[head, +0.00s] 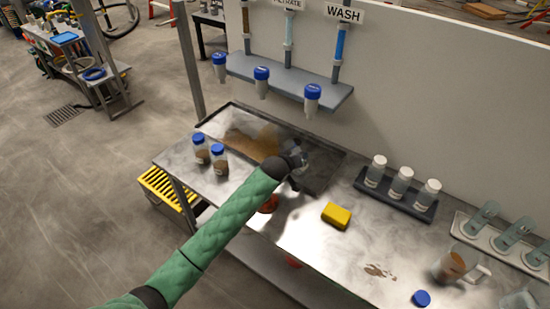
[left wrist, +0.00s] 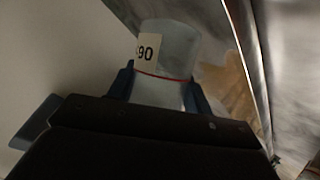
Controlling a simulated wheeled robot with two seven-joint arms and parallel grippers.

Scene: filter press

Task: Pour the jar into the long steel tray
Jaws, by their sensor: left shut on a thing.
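My left gripper (head: 297,165) is over the long steel tray (head: 325,163) at the back of the bench. It is shut on a translucent jar, mostly hidden behind the gripper in the head view. In the left wrist view the jar (left wrist: 175,45) shows a white label reading "90" and a red line, with a finger on each side. Its mouth, contents and exact tilt cannot be made out. Brown material (head: 240,143) lies in the left part of the tray. A tan blur shows beside the gripper; I cannot tell whether it is pouring. My right gripper is not in view.
Two blue-capped jars (head: 219,159) stand left of the tray. A yellow sponge (head: 337,215), a rack of white-capped bottles (head: 398,205) and a beaker with brown liquid (head: 452,267) are to the right. A shelf (head: 290,82) with hanging blue-topped bottles overhangs the tray.

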